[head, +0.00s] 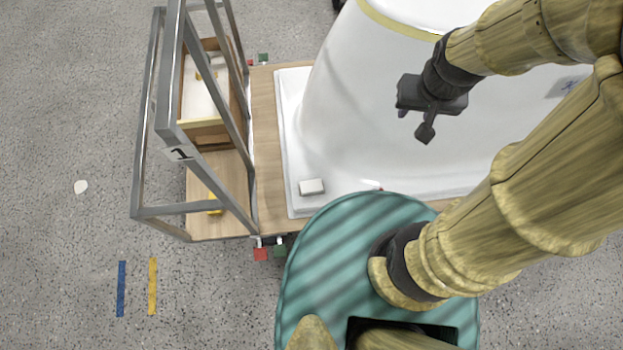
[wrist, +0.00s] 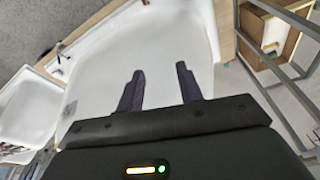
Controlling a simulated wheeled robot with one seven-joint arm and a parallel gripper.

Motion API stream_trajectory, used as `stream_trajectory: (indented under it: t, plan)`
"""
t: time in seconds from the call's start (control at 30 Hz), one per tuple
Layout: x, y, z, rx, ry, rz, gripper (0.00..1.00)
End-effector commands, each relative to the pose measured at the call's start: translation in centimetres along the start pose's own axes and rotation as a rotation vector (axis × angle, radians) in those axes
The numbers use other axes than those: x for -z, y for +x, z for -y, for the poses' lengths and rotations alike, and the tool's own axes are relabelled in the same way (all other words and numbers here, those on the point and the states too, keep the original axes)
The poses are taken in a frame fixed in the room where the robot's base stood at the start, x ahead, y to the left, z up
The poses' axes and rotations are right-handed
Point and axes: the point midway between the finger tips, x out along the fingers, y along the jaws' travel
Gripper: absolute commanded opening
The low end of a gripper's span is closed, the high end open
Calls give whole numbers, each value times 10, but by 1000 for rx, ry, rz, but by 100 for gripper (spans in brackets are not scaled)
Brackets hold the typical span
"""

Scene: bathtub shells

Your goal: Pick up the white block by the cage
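The white block (head: 312,187) is a small light box with a darker front side. It lies on the flat white rim at the lower left corner of the bathtub shell (head: 345,120) in the head view, to the right of the grey metal cage (head: 145,140). My gripper (head: 414,122) is over the shell, up and to the right of the block, apart from it. In the wrist view its two dark fingers (wrist: 160,72) are spread with nothing between them, over the white shell (wrist: 170,45). I cannot make out the block in the wrist view.
The cage, labelled 1, stands on the wooden board (head: 268,140) and surrounds a wooden box (head: 205,130). It also shows at the right of the wrist view (wrist: 275,95). The shell's curved wall rises behind the block. The speckled floor at left is mostly clear.

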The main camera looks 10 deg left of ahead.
Motion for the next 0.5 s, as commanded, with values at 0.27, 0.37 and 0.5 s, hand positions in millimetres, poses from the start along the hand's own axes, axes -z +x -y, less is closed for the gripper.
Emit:
stream_trajectory:
  t: [0.27,0.37,0.5]
  plan:
    - [0,1,0,0,1,0,48]
    - [0,9,0,2,10,9,68]
    - [-1,42,2,13,52,51,83]
